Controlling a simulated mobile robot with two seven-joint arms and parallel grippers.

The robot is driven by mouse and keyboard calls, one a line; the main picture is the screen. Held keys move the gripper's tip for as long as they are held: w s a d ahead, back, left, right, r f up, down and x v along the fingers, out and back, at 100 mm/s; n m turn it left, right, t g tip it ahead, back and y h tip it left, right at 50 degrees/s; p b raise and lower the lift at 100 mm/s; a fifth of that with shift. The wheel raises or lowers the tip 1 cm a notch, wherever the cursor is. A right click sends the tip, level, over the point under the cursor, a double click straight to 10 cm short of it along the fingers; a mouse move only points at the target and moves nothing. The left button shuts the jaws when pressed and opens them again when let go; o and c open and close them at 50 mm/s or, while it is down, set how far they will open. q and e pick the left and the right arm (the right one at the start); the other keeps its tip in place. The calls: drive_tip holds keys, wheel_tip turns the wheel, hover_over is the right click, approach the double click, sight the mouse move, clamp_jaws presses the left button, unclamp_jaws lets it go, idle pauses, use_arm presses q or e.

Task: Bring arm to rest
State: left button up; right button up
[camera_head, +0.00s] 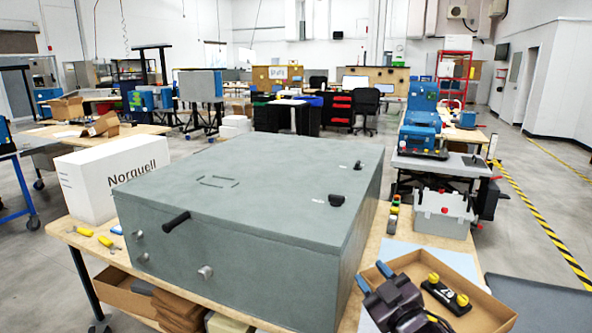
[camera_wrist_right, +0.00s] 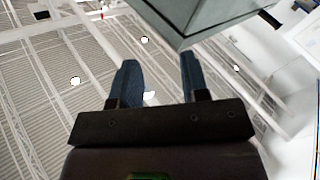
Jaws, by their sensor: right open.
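My right gripper (camera_head: 373,276) is low at the right of the head view, beside the right side of the grey-green analyser case (camera_head: 270,170). Its two blue fingertips point up and away and are apart, with nothing between them. In the right wrist view the gripper (camera_wrist_right: 157,78) is open and empty, with ceiling behind it. A corner of the case (camera_wrist_right: 195,18) shows above the fingers there. I cannot tell how far the fingers are from the case. The case stands closed on the wooden table, with a black handle (camera_head: 176,222) on its front. My left gripper is not in view.
A cardboard tray (camera_head: 490,310) holding a black part with yellow knobs (camera_head: 445,293) lies just right of my gripper. A white Norquell box (camera_head: 90,185) and yellow-handled tools (camera_head: 106,241) are at the left. Open floor (camera_head: 520,250) lies beyond the table at right.

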drive_tip(key=s+d+f+m+g+h, duration=0.1)
drive_tip(key=s+d+f+m+h, duration=0.1)
drive_tip(key=s+d+f, duration=0.3)
drive_tip(key=s+d+f+m+g+h, duration=0.1)
drive_tip(key=s+f+m, duration=0.15)
drive_tip(key=f, duration=0.45)
drive_tip(key=s+d+f+m+g+h, duration=0.1)
drive_tip(key=s+d+f+m+h, duration=0.15)
drive_tip(key=s+f, duration=0.2)
drive_tip(key=s+d+f+g, duration=0.1)
drive_tip(key=s+d+f, duration=0.1)
drive_tip(key=s+f, duration=0.4)
drive_tip(key=s+d+f+m+g+h, duration=0.1)
drive_tip(key=s+d+f+g, duration=0.1)
drive_tip(key=s+f, duration=0.3)
drive_tip(key=s, duration=0.4)
drive_tip(key=shift+f+m+g, duration=0.3)
drive_tip(key=shift+f, duration=0.1)
drive_tip(key=shift+s+a+h, duration=0.1)
drive_tip(key=shift+h, duration=0.15)
